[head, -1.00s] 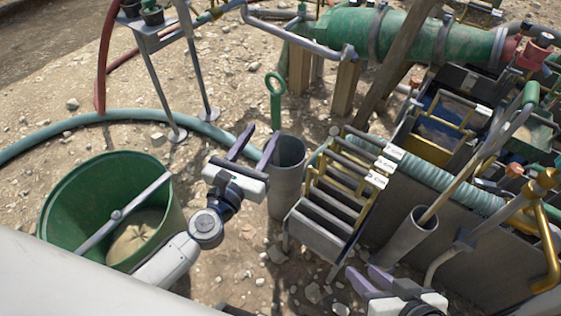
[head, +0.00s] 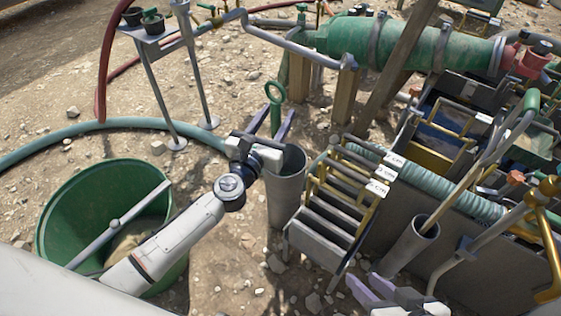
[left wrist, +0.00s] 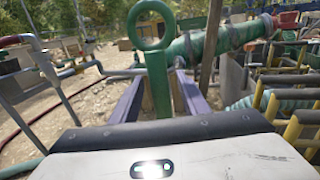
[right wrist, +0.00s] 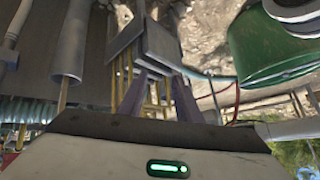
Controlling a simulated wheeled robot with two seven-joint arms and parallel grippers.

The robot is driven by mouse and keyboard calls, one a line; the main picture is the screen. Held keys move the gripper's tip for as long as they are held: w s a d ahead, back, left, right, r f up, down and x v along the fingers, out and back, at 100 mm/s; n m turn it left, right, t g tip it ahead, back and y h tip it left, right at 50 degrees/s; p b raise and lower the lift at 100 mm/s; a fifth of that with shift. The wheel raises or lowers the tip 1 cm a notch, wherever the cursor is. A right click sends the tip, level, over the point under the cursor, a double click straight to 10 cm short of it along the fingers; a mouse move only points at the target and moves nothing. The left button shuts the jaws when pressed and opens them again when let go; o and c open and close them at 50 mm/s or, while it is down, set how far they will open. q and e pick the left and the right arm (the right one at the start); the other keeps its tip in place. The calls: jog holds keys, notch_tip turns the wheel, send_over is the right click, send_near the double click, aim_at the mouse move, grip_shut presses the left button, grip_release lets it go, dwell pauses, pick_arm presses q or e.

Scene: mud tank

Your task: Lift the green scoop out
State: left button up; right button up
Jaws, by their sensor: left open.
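The green scoop (head: 275,104) stands upright in a grey tube (head: 285,196); its ring-topped handle shows above the rim and its lower part is hidden inside. My left gripper (head: 274,122) is open at the tube's mouth, with its two purple fingers on either side of the handle. In the left wrist view the green handle (left wrist: 157,75) rises between the spread fingers, and its ring is above the fingertips. I cannot tell whether a finger touches it. My right gripper (head: 371,287) is open and empty at the bottom of the head view.
A slotted grey rack (head: 318,238) with gold rails stands right of the tube. A second grey tube (head: 408,246) holds a long rod. A green bucket (head: 62,215) is at the left, under my left arm. A teal hose (head: 70,136) crosses the stony ground behind.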

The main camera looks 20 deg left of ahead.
pick_arm(q)
grip_shut()
pick_arm(e)
jog(key=shift+r, duration=0.1)
